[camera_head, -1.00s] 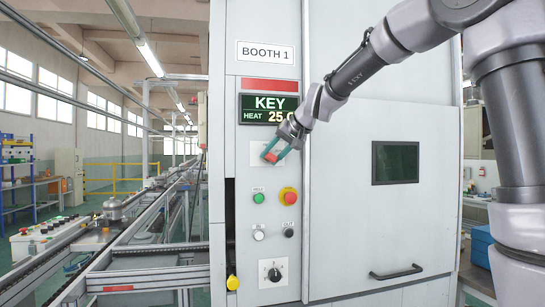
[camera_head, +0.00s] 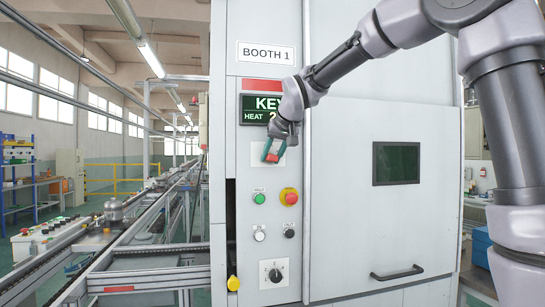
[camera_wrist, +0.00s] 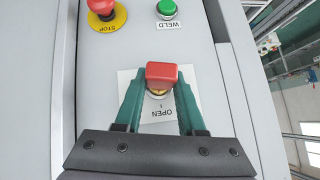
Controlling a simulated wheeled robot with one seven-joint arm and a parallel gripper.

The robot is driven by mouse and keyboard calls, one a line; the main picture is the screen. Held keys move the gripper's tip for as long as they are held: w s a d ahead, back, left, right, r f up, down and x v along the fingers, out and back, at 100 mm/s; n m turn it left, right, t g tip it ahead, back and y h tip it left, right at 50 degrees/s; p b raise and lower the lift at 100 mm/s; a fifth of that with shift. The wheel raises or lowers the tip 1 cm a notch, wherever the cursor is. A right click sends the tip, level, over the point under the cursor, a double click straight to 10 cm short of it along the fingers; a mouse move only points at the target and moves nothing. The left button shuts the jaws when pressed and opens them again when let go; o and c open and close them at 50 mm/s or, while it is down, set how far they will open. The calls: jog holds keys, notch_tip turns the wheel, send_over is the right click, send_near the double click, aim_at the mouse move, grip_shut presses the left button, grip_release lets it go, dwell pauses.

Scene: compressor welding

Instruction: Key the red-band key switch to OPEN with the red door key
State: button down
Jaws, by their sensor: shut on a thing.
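My gripper (camera_head: 271,151) is shut on the red door key (camera_wrist: 162,72), one green finger on each side of its red head. The key also shows as a small red block in the head view (camera_head: 271,157). It is at the key switch on the booth with the red band (camera_head: 261,85). The switch's white plate (camera_wrist: 130,76) lies behind the key, with the word OPEN printed on it. A little brass shows just beside the key head. The key head hides most of the switch, so I cannot tell how deep the key sits.
A green WELD button (camera_head: 259,198) and a red STOP button (camera_head: 289,196) sit below the switch. Lower are two small buttons and a black selector knob (camera_head: 274,275). The display (camera_head: 254,109) above reads KEY and HEAT, partly covered by my wrist.

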jog(key=shift+s+a+f+n+h, duration=0.15)
jog(key=shift+n+h, duration=0.25)
jog(key=shift+h, duration=0.2)
jog(key=shift+c, duration=2.1)
grip_release()
jog(key=shift+r, duration=0.2)
jog(key=shift+s+r, duration=0.15)
jog(key=shift+r, duration=0.1)
jog(key=v, duration=1)
jog(key=shift+f, duration=0.15)
